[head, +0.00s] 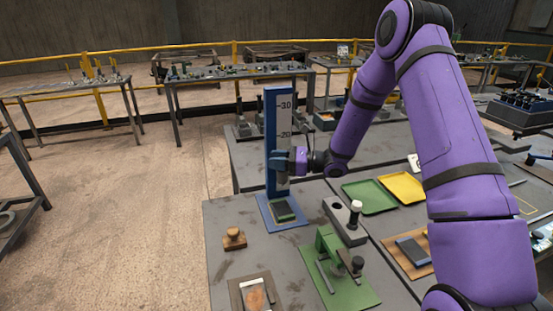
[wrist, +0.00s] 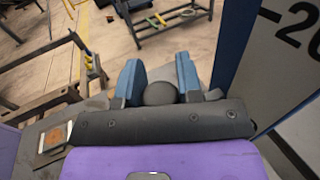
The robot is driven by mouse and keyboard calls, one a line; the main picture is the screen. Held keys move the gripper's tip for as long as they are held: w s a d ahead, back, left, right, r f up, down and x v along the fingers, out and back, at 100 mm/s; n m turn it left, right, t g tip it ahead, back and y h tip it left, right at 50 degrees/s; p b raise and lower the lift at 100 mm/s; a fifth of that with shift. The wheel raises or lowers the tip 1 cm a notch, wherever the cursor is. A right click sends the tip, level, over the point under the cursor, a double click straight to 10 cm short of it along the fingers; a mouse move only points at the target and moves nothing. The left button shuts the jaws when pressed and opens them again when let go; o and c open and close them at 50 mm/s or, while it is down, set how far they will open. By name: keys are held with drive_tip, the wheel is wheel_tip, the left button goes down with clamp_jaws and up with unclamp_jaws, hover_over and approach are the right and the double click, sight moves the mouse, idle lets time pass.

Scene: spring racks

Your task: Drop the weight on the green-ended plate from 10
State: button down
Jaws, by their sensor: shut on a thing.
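My gripper (head: 281,161) is in front of the blue-edged scale post (head: 270,120), below its 20 mark. The 10 mark cannot be seen. In the wrist view, its two blue fingers (wrist: 158,80) are shut on a round dark grey weight (wrist: 160,93). In the head view the weight cannot be made out. A dark plate with green at its edges (head: 284,210) lies on the blue base at the foot of the post, below my gripper and apart from it.
Green (head: 369,197) and yellow (head: 402,187) trays and a blue-grey plate (head: 412,250) lie further right.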

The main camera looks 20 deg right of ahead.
drive_tip(key=c, duration=0.8)
unclamp_jaws()
drive_tip(key=v, duration=1.1)
drive_tip(key=shift+a, duration=0.1)
